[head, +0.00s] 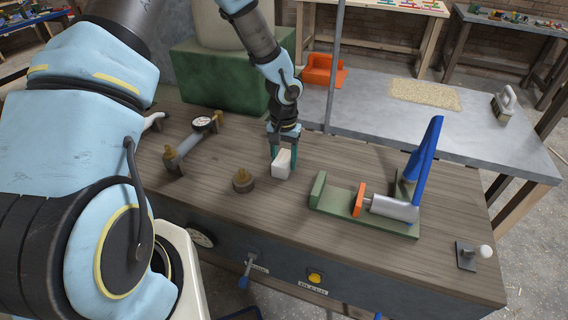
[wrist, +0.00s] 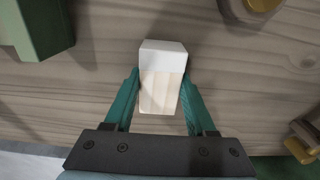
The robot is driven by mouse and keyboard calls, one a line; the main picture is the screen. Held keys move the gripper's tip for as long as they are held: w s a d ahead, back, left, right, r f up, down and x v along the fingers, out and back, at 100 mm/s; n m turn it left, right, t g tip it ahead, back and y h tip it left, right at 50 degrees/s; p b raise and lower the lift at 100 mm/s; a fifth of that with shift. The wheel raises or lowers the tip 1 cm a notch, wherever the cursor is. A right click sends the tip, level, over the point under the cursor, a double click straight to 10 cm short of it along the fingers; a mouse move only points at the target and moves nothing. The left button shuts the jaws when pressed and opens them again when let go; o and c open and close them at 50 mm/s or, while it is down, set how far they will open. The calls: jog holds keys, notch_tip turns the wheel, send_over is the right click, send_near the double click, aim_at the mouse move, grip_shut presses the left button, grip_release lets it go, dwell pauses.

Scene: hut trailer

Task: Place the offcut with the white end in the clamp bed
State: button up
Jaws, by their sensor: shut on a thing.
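The offcut (wrist: 159,88) is a small pale wood block with a white end. My gripper (wrist: 161,82) is shut on it, one teal finger on each side, with the white end pointing away from the palm. In the head view the offcut (head: 282,165) is below my gripper (head: 284,150), at or just above the wooden bench top; I cannot tell if it touches. The clamp bed (head: 335,203) is a green base to the right of the offcut, with a green end block, an orange jaw, a grey cylinder and a raised blue handle. A gap shows between the orange jaw and end block.
A brass knob (head: 243,181) stands just left of the offcut. A bar with a dial gauge (head: 202,124) lies farther left. A white-knobbed lever (head: 467,254) is at the bench's right. A grey pole (head: 333,80) rises behind. Bare bench lies between offcut and clamp.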

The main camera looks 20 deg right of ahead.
grip_shut()
